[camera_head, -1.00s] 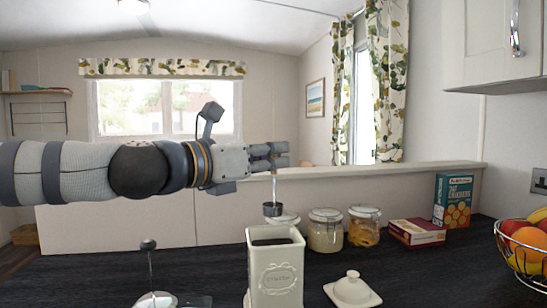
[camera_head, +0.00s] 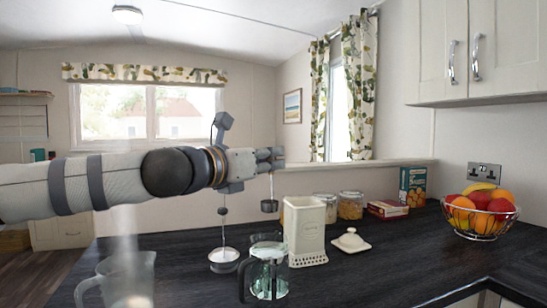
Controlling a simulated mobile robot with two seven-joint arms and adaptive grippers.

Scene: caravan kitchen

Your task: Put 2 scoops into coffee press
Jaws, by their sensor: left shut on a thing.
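My left gripper (camera_head: 270,160) is shut on the handle of a small metal scoop (camera_head: 269,206), whose cup hangs below the fingers. I cannot see what is in the cup. The scoop is just left of the open cream coffee canister (camera_head: 306,235), near rim height. The glass coffee press (camera_head: 268,275) stands on the counter in front, open at the top, with a dark handle on its left. The press's plunger lid (camera_head: 224,256) stands apart on the counter, its rod upright. The canister's lid (camera_head: 351,240) lies right of the canister. My right gripper is not in view.
A clear jug (camera_head: 125,284) stands at the front left, with steam-like haze above it. Behind the canister are glass jars (camera_head: 350,206), a red box (camera_head: 388,209) and a cracker box (camera_head: 412,186). A wire fruit bowl (camera_head: 480,218) stands right. The front-right counter is clear.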

